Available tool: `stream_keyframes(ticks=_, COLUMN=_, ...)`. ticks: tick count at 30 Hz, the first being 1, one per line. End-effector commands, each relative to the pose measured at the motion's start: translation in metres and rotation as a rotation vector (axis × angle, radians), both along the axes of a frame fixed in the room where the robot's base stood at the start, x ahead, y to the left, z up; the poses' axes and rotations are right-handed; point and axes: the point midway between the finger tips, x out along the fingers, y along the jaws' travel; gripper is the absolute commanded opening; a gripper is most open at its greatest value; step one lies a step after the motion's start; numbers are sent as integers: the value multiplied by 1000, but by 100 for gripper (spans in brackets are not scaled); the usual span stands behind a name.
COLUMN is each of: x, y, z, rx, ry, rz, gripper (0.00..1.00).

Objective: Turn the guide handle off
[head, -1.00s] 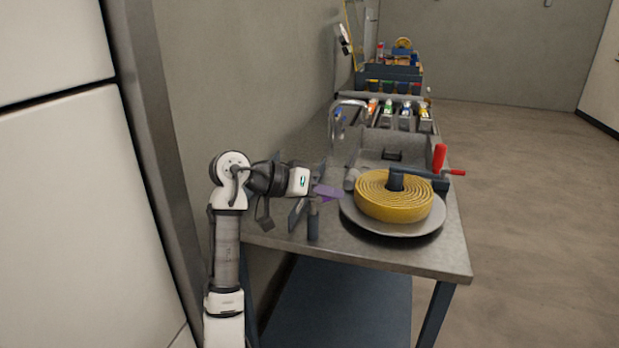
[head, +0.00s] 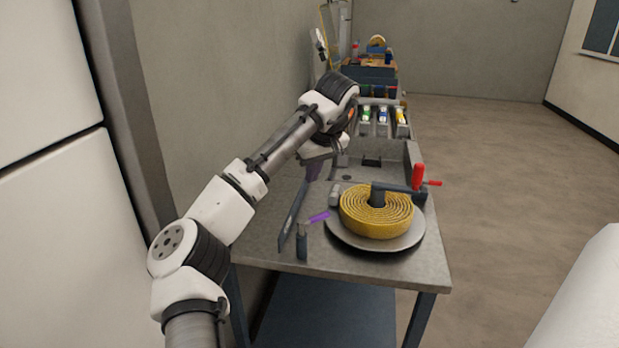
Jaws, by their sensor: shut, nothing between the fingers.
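A small purple handle (head: 318,216) sticks out sideways to the right from the top of a short dark post (head: 302,241), on the near left part of the bench. I take it for the guide handle. A long dark flat bar (head: 292,216) slants up behind the post. My gripper (head: 313,173) points down above and behind the purple handle, apart from it as far as I can see. Its purplish fingers look closed and empty. My forearm and wrist partly hide the gripper and the bench behind it.
A coiled yellow hose (head: 352,212) lies on a round grey plate (head: 378,246), with a dark crank arm and red handle (head: 417,176) above it.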

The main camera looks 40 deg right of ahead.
Motion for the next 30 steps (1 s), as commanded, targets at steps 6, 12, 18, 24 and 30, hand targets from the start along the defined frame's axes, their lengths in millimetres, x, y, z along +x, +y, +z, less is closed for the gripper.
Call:
stream_keyframes(ticks=6, x=17, y=0, z=-42, rx=2, ry=4, rz=1, gripper=0)
stream_keyframes(ticks=12, x=23, y=-1, z=-75, rx=-1, ry=0, rz=-6, gripper=0)
stream_keyframes(ticks=18, x=-1, y=0, z=-79, rx=-1, ry=1, rz=-6, gripper=0)
stream_keyframes(ticks=24, x=-11, y=1, z=-83, rx=-3, ry=2, rz=-4, gripper=0)
stream_keyframes(ticks=30, x=-12, y=1, z=-83, rx=-3, ry=2, rz=-3, gripper=0)
